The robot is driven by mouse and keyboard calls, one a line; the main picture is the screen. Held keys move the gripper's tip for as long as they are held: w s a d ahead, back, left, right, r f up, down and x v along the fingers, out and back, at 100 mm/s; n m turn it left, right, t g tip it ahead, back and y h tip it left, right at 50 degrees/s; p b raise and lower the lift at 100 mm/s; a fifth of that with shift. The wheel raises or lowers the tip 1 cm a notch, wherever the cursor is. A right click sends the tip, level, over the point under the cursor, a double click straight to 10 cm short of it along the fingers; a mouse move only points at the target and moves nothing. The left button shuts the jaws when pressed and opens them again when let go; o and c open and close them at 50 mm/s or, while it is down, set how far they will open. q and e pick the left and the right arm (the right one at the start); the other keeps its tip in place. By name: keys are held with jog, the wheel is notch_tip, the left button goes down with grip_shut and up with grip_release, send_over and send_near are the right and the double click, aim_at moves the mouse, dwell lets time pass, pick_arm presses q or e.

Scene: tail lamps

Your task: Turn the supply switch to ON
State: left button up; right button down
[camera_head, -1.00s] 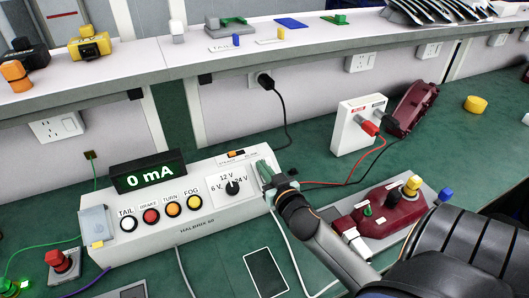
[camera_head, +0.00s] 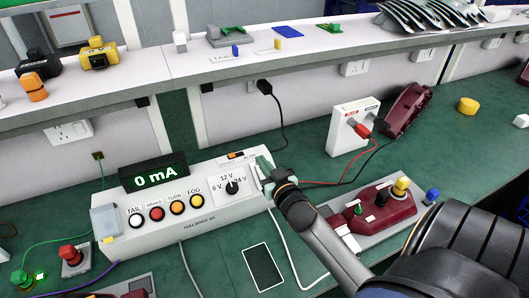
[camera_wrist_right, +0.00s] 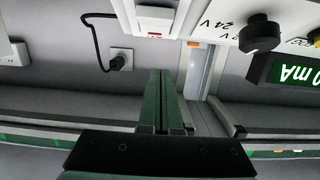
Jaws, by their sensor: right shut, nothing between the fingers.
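A small orange switch (camera_head: 236,155) sits on a labelled strip on top of the white supply box (camera_head: 190,228). Its lettering is too small to read, so I cannot tell its setting or be sure it is the supply switch. My right gripper (camera_head: 264,165) is shut and empty at the right end of the box, right of the voltage knob (camera_head: 232,187). In the right wrist view its green fingers (camera_wrist_right: 161,100) are together. There the knob (camera_wrist_right: 261,33) and the display (camera_wrist_right: 288,75) appear upside down. The display (camera_head: 154,177) reads 0 mA. My left gripper is out of view.
A white terminal box (camera_head: 352,127) with a red plug stands behind at right. A dark red lamp (camera_head: 385,208) lies right of my right arm. Cables cross the green bench. A shelf (camera_head: 190,62) runs above at the back.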

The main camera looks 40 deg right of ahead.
pick_arm(q)
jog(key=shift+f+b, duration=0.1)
jog(key=shift+b, duration=0.45)
pick_arm(e)
jog(key=r+v, duration=0.2)
jog(key=v, duration=0.8)
jog(key=shift+w, duration=0.2)
